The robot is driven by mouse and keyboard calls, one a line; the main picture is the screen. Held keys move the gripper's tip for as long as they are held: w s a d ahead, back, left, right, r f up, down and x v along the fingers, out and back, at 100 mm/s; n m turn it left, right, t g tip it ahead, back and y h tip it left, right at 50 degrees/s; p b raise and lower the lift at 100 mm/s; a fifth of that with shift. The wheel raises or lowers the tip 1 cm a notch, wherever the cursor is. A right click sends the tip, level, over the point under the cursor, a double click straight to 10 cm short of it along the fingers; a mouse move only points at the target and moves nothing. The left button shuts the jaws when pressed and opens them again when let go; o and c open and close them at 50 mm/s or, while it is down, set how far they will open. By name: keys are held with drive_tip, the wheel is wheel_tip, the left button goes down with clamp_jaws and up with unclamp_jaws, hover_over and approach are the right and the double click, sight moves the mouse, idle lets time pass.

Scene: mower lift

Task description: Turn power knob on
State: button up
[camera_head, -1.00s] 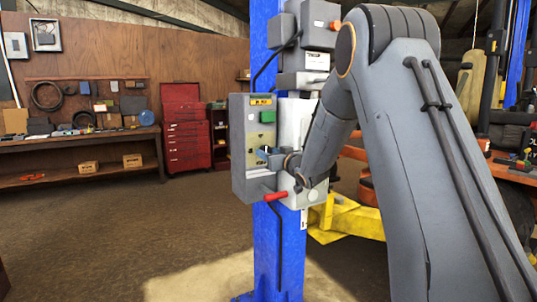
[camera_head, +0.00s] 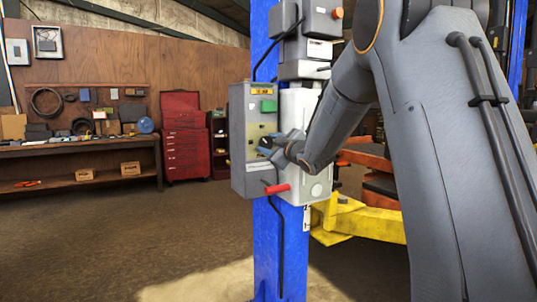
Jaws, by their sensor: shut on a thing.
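The grey control box (camera_head: 238,140) is fixed to the blue lift post (camera_head: 267,235). Its yellowish front panel carries a green button (camera_head: 269,105) near the top and small dark controls below it. My gripper (camera_head: 266,147) is at the middle of this panel, its blue fingers against it. It is shut on a small control there, which I take to be the power knob. The fingers hide the knob, so I cannot see its position.
My arm fills the right side. More grey boxes (camera_head: 322,22) sit higher on the post. A yellow lift arm (camera_head: 365,222) lies behind it to the right. A red tool chest (camera_head: 186,140) and a workbench (camera_head: 80,150) stand at the back left. The floor at left is clear.

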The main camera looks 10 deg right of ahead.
drive_tip(key=n+b, duration=0.3)
drive_tip(key=b, duration=0.1)
drive_tip(key=n+b, duration=0.2)
drive_tip(key=shift+a+f+n, duration=0.1)
drive_tip(key=shift+f+n, duration=0.2)
drive_tip(key=n+b, duration=0.3)
drive_tip(key=b, duration=0.1)
drive_tip(key=shift+n, duration=0.3)
drive_tip(key=shift+r+b, duration=0.1)
drive_tip(key=shift+b, duration=0.25)
drive_tip(key=o, duration=1)
drive_tip(key=shift+s, duration=0.1)
drive_tip(key=v, duration=0.7)
drive_tip(key=shift+s, duration=0.3)
